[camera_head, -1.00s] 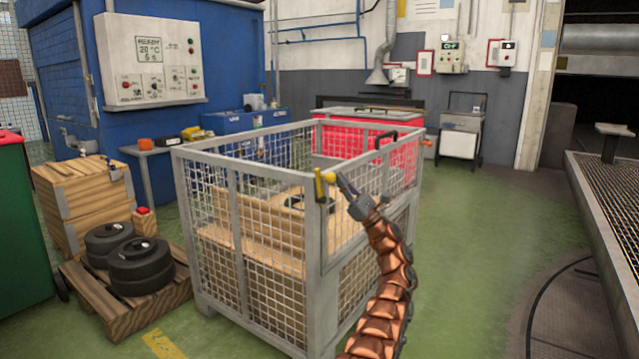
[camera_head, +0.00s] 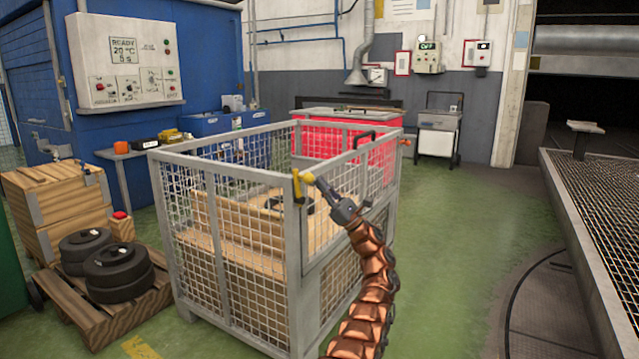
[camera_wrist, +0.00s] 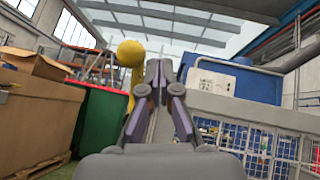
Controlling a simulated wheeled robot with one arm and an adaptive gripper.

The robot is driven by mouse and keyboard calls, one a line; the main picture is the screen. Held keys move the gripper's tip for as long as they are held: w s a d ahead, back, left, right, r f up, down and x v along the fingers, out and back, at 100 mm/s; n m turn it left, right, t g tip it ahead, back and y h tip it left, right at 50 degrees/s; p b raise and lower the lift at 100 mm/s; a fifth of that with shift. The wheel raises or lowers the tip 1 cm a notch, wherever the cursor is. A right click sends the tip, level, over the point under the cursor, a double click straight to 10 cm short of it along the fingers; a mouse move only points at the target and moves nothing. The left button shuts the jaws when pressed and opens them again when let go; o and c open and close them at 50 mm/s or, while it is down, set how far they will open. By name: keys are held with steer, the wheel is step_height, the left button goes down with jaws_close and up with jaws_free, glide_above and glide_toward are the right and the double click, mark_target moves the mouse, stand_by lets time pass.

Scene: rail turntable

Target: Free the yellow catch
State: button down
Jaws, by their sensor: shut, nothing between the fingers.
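The yellow catch (camera_head: 299,185) sits at the top of the near corner post of a grey mesh crate (camera_head: 222,168). In the wrist view the catch (camera_wrist: 131,58) stands just left of and beyond the fingertips of my gripper (camera_wrist: 160,72). The fingers are shut with nothing between them. I cannot tell whether they touch the catch.
Wooden boxes and a dark ring (camera_head: 285,203) lie inside the crate. A black handle (camera_head: 366,138) is on its right-side rail. A pallet with black wheels (camera_head: 118,270) stands at left. Green floor (camera_head: 445,250) is clear at right, before a grated platform (camera_head: 610,190).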

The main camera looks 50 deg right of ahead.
steer(key=v, duration=1)
steer(key=shift+f, duration=0.1)
steer(key=shift+s, duration=0.15)
